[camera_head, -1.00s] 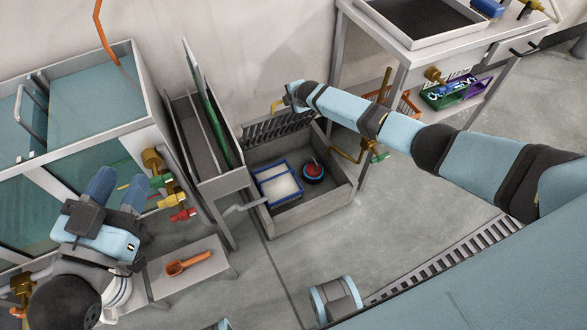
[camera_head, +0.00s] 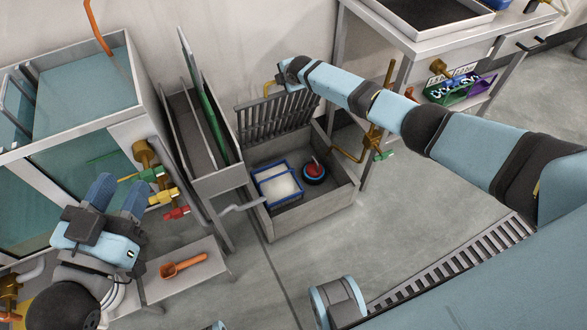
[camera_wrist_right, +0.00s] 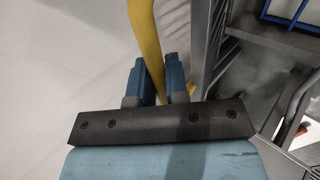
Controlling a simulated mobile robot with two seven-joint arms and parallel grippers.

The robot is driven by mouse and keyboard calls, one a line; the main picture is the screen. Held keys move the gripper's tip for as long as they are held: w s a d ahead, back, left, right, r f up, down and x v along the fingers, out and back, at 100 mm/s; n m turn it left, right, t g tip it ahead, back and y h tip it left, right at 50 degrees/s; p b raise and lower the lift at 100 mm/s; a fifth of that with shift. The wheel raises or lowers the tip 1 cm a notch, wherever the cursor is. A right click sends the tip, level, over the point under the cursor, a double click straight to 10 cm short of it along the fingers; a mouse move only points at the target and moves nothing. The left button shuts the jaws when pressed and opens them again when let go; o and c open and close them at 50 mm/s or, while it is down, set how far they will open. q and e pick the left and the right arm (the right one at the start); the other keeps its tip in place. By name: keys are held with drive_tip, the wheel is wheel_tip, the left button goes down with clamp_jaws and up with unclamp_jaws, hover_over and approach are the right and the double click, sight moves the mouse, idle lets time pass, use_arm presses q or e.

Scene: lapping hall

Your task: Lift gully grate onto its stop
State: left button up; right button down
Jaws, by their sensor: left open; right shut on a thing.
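The grey slatted gully grate (camera_head: 276,117) stands tilted up at the back of the open gully box (camera_head: 318,215) in the head view. A yellow handle (camera_head: 267,90) shows at its upper left. My right gripper (camera_wrist_right: 160,82) is shut on that yellow handle (camera_wrist_right: 146,35) in the right wrist view. In the head view the right arm reaches in over the grate's top, and its fingers are hidden. My left gripper (camera_head: 116,194) is open and empty at the left, beside the coloured valves. I cannot make out the grate's stop.
The box holds a blue-framed white tray (camera_head: 271,198) and a red-topped round thing (camera_head: 315,169). A narrow grey bin (camera_head: 218,183) with a green panel adjoins it. Valves (camera_head: 163,197) and a low bench with an orange scoop (camera_head: 184,265) stand left.

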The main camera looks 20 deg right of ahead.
drive_tip(key=w+b, duration=0.1)
drive_tip(key=b, duration=0.1)
drive_tip(key=w+r+b, duration=0.1)
drive_tip(key=w+b, duration=0.1)
drive_tip(key=b, duration=0.1)
drive_tip(key=w+b, duration=0.2)
drive_tip(key=b, duration=0.1)
drive_tip(key=shift+w+a+r, duration=0.2)
drive_tip(key=shift+r, duration=0.05)
